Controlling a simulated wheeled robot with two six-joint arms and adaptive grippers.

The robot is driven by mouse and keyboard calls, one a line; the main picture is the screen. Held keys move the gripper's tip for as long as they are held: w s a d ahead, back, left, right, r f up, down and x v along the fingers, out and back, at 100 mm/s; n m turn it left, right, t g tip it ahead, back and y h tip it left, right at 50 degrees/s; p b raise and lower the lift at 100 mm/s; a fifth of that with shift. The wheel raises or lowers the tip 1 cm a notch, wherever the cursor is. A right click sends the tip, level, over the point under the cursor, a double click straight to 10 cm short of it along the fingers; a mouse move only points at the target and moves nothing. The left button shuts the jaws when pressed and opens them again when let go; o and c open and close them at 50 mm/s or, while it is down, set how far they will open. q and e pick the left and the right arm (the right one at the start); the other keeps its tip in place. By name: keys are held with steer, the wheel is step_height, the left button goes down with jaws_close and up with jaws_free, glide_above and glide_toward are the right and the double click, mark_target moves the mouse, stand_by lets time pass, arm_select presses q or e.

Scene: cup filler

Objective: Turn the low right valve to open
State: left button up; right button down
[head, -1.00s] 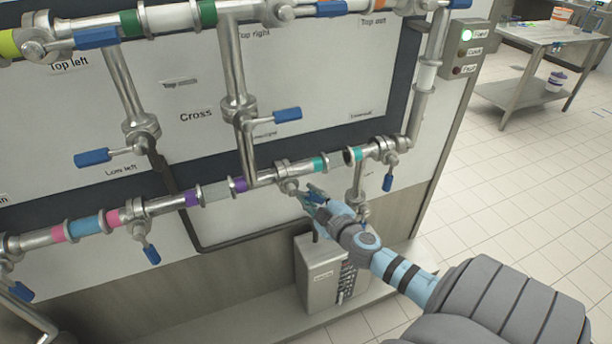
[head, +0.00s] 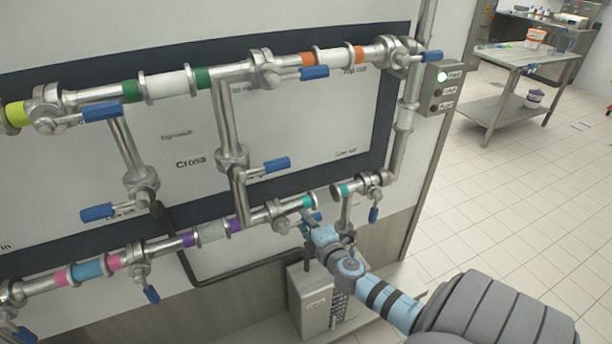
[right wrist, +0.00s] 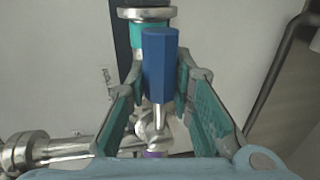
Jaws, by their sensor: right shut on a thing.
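The low right valve (head: 281,218) sits on the lower pipe between a purple band and a teal band. Its blue handle (right wrist: 160,65) shows large in the right wrist view and points toward the teal band, roughly along the pipe. In the head view the handle is mostly hidden by my gripper. My right gripper (head: 311,222) is at this handle. In the right wrist view its two teal-padded fingers (right wrist: 160,80) are closed on the handle, one on each side. My left gripper is in neither view.
A blue-handled valve (head: 374,199) hangs on the pipe to the right. The cross valve (head: 245,167) is above left, the low left valve (head: 125,205) further left. A grey metal box (head: 312,300) stands below my gripper. A button panel (head: 442,88) is at upper right.

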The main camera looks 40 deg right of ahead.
stand_by(0.4)
steer(key=c, duration=1.4)
jaws_free()
steer(key=shift+s, duration=0.1)
steer(key=v, duration=1.2)
steer(key=shift+r, duration=0.15)
